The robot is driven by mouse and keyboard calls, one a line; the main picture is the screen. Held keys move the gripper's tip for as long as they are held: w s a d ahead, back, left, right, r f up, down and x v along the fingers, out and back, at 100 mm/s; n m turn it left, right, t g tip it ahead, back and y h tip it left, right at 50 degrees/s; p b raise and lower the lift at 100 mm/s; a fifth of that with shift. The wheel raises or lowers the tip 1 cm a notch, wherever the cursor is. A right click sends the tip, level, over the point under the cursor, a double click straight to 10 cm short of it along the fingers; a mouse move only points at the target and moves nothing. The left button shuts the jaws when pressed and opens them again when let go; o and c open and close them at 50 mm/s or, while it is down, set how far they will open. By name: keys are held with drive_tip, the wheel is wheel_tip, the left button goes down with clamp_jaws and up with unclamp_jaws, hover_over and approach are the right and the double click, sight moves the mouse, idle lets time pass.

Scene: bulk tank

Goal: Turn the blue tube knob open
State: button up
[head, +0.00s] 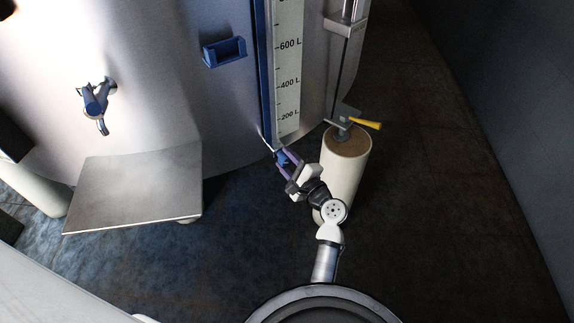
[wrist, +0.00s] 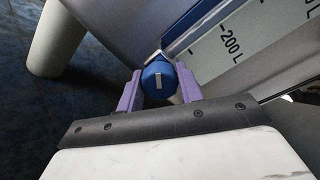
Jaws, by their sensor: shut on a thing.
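The blue tube knob (wrist: 158,80) is a round blue cap with a pale rectangular mark on its face. It sits at the lower end of the blue level tube (head: 264,75), beside the white litre scale. My gripper (wrist: 160,88) has its two purple fingers on either side of the knob, shut on it. In the head view my gripper (head: 284,158) reaches the foot of the tube and hides much of the knob. How far the knob is turned cannot be told.
The scale (head: 288,70) runs up the steel tank. A cream post (head: 350,160) with a yellow-handled valve (head: 366,124) stands close to the right of my arm. A metal platform (head: 135,190) and a blue-handled tap (head: 94,103) are on the left. Dark floor on the right is clear.

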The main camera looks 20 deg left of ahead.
drive_tip(key=n+b, duration=0.3)
drive_tip(key=n, duration=0.1)
drive_tip(key=shift+f, duration=0.2)
drive_tip(key=shift+r+n+b, duration=0.1)
drive_tip(key=shift+n+b, duration=1.25)
drive_tip(key=shift+n, duration=0.25)
drive_tip(key=o, duration=1)
drive_tip(key=shift+a, duration=0.1)
drive_tip(key=b+v, duration=0.1)
drive_tip(key=v, duration=1.3)
drive_tip(key=shift+b, duration=0.3)
drive_tip(key=shift+a+r, duration=0.1)
